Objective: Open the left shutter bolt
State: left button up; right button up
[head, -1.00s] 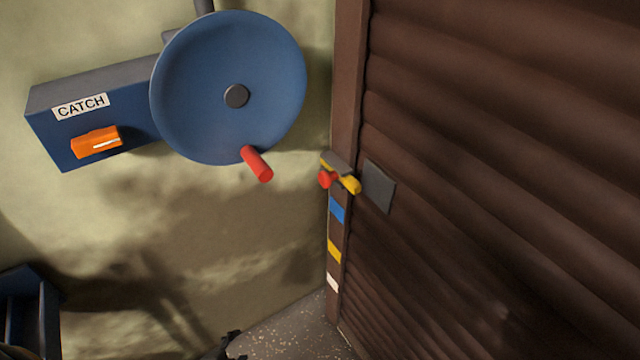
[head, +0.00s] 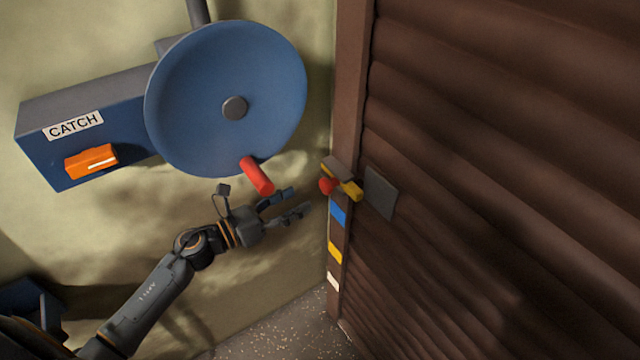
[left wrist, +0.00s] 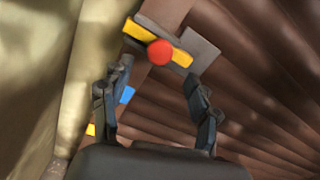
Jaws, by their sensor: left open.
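The left shutter bolt is a yellow bar (head: 351,190) with a red knob (head: 327,186), on the frame at the left edge of the brown shutter (head: 500,180). A grey plate (head: 380,192) sits beside it on the shutter. My left gripper (head: 300,203) is open and empty, just left of the bolt and a little below it, apart from it. In the left wrist view the red knob (left wrist: 160,52) and yellow bar (left wrist: 182,58) lie ahead of and above the two spread fingers (left wrist: 160,92). My right gripper is not in view.
A blue wheel (head: 200,100) with a red handle (head: 257,176) hangs just above my left gripper. A blue box marked CATCH (head: 45,165) with an orange lever (head: 91,161) is at upper left. Blue, yellow and white marks run down the frame below the bolt.

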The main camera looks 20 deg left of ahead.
aim_at(323, 188)
pick_arm(q)
jog(key=p+x, duration=0.1)
jog(key=x, duration=0.6)
jog(key=shift+w+d, duration=0.15)
jog(key=shift+w, duration=0.05)
grip_shut()
